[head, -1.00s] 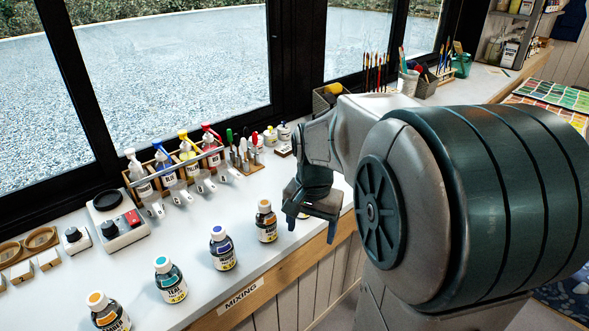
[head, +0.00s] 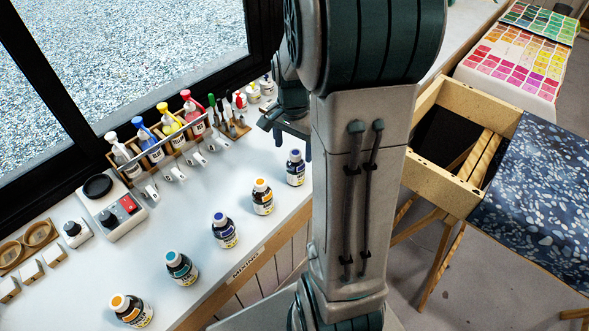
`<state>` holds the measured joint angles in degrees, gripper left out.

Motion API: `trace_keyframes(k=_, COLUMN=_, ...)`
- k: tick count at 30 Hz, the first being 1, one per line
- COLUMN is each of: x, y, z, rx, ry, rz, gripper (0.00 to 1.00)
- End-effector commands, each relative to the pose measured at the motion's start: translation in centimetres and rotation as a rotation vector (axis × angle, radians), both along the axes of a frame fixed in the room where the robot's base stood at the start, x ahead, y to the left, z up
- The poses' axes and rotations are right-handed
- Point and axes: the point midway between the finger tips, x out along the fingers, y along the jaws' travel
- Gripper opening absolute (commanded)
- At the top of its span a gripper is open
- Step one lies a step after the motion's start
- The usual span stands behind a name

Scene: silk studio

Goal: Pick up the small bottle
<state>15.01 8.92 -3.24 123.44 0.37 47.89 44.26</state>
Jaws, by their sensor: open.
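Several small labelled bottles stand upright in a row along the front of the white counter in the head view. They are an orange-capped bottle (head: 131,311), a teal-capped bottle (head: 182,268), a blue-capped bottle (head: 224,231), another orange-capped bottle (head: 262,197) and, at the right end, a dark blue-capped bottle (head: 295,168). I cannot tell which one the task means. My gripper (head: 287,138) is open and empty, with its fingers just above and behind the right-end bottle in the picture. My arm hides part of the counter to the right.
A wooden rack (head: 178,148) of pump bottles stands along the window, with small tools beside it. A scale-like device (head: 113,208) sits at the left. Bare white counter (head: 215,190) lies between rack and bottles.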

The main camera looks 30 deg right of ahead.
Motion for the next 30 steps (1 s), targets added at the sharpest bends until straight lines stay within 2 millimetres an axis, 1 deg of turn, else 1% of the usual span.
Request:
trace_keyframes(k=1, x=-0.1, y=0.0, z=-0.7, rx=0.001, ry=0.004, rz=0.000, gripper=0.71)
trace_keyframes(k=3, x=0.0, y=0.1, z=-1.3, rx=0.000, ry=0.001, rz=0.002, gripper=0.71)
trace_keyframes(k=8, x=-0.1, y=0.1, z=-2.3, rx=0.001, ry=0.003, rz=0.004, gripper=0.71)
trace_keyframes(k=15, x=-0.5, y=-0.3, z=-5.7, rx=0.001, ry=0.003, rz=0.006, gripper=0.71)
trace_keyframes(k=18, x=-0.5, y=-0.3, z=-6.5, rx=0.000, ry=0.001, rz=0.006, gripper=0.71)
trace_keyframes(k=26, x=-0.4, y=-0.3, z=-6.9, rx=0.000, ry=0.000, rz=0.006, gripper=0.71)
trace_keyframes(k=27, x=-0.4, y=-0.3, z=-6.9, rx=0.000, ry=0.000, rz=0.006, gripper=0.68)
trace_keyframes(k=29, x=-0.4, y=-0.3, z=-6.9, rx=0.000, ry=0.000, rz=0.006, gripper=0.51)
trace_keyframes(k=30, x=-0.4, y=-0.3, z=-6.9, rx=0.000, ry=0.000, rz=0.006, gripper=0.40)
